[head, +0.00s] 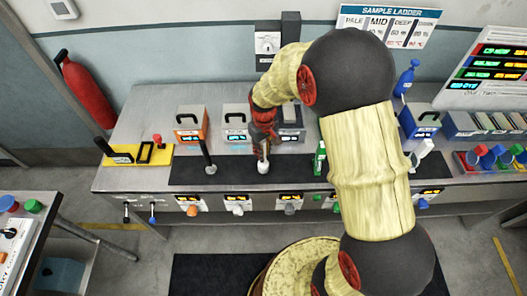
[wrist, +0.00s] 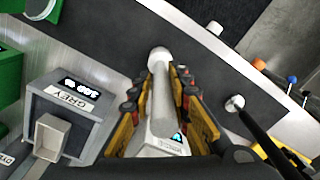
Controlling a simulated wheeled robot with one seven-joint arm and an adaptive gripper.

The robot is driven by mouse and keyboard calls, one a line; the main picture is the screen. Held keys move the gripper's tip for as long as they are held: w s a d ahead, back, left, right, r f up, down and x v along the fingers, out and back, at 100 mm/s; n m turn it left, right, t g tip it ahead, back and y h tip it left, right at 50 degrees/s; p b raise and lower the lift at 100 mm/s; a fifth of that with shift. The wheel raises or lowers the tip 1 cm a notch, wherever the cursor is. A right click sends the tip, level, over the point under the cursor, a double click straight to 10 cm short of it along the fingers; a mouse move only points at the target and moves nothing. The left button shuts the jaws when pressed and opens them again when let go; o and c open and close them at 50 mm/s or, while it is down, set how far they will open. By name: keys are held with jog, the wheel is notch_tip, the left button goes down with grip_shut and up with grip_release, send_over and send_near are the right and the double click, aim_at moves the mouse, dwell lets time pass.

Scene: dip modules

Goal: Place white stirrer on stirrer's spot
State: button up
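The white stirrer (head: 263,163) stands upright over the dark mat in the head view, its round foot low; I cannot tell whether the foot touches the mat. In the wrist view the pale stirrer (wrist: 163,90) runs between my fingers, its foot pointing away. My gripper (head: 263,140) is around its upper part. In the wrist view both fingertips of my gripper (wrist: 165,75) close in beside the shaft and look shut on it. No spot labelled for the stirrer can be made out. A yellow holder (head: 125,160) with a dark frame sits at the bench's left end.
A dark stirrer (head: 208,158) stands left of my gripper. A green bottle-like piece (head: 319,160) stands to the right. The orange module (head: 191,122), white module (head: 236,121) and grey module (wrist: 68,105) line the back. The mat (head: 290,172) has free room between pieces.

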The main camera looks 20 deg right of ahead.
jog(key=o, duration=0.3)
notch_tip(320, 180, up, 12)
jog(key=shift+r+p, duration=0.1)
jog(key=shift+p, duration=0.6)
jog(key=s+r+m+t, duration=0.1)
jog(key=s+r+t, duration=0.1)
jog(key=s+r, duration=0.4)
jog(key=s+r+m+t, duration=0.1)
jog(key=s+r, duration=0.5)
jog(key=s, duration=0.2)
jog(key=s+r+m+t, duration=0.1)
jog(key=s+r+t, duration=0.1)
jog(key=s+r, duration=0.4)
jog(key=shift+s+t, duration=0.3)
jog(key=shift+s, duration=0.75)
